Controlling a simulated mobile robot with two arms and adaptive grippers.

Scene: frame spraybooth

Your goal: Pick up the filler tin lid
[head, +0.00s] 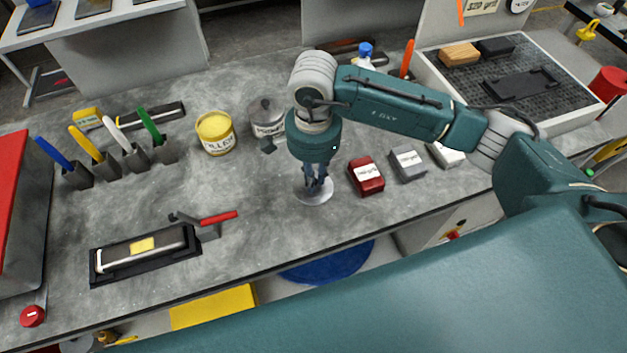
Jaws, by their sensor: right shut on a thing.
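The filler tin lid (306,200) is a pale, flat disc near the front middle of the bench in the head view. My right gripper (317,190) points down over it and is shut on it. The fingers cover part of the disc. I cannot tell whether the lid touches the bench or is slightly above it. The filler tin (216,142) stands upright to the left, open, with yellow filler showing at the top. My left gripper is not in view.
A grey tin (266,118) stands behind my gripper. Red (367,180) and grey (408,164) labelled blocks sit close on the right. A red-handled tool (218,218) and a long sanding block (146,250) lie at left. Bare bench (262,215) shows between.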

